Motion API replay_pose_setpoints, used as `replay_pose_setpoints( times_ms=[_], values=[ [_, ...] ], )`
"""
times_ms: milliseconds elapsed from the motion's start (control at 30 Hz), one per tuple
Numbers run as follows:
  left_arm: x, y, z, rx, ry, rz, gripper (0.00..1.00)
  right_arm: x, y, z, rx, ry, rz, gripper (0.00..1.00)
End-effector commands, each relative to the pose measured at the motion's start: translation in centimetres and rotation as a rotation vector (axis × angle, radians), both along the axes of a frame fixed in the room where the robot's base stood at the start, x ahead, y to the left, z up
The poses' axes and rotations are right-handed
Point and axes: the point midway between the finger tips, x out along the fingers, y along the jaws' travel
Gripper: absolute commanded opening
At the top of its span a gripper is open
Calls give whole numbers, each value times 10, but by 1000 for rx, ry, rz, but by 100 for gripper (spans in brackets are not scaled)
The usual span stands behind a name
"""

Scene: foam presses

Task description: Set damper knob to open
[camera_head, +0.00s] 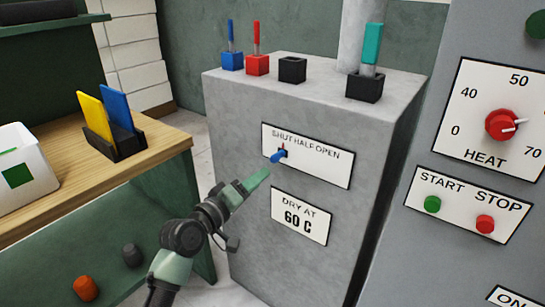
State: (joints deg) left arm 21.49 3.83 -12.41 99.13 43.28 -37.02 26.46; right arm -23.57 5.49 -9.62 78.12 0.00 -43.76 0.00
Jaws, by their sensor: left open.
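The damper knob (278,156) is small and blue. It sits at the left part of a white plate (322,168) marked SHUT, HALF, OPEN, on the front of a grey cabinet (240,130). It lies below the SHUT and HALF words; its exact setting is too small to tell. My left gripper (263,177), with green fingers, is just below and left of the knob, apart from it in the picture. It is open and empty. My right gripper is not in view.
A DRY AT 60 C plate (301,216) is below the knob. Holders with blue, red and teal-handled tools (372,45) stand on the cabinet top. A panel with a red HEAT knob (500,125) is at right. A wooden bench (150,150) is at left.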

Motion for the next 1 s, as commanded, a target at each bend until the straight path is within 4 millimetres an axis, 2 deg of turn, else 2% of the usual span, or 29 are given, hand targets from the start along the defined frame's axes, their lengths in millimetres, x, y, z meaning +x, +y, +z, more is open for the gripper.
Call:
replay_pose_setpoints(
  times_ms=[67, 167, 600, 1000],
  values=[
    [-4, -6, 19, -26, -27, -21, 43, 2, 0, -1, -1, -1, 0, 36],
    [0, -11, 27, -38, -35, -29, 43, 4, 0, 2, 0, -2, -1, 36],
    [51, -47, 25, -35, -32, -27, 43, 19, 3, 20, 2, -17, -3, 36],
    [58, -52, 26, -34, -34, -26, 43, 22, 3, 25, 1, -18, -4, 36]
  ],
)
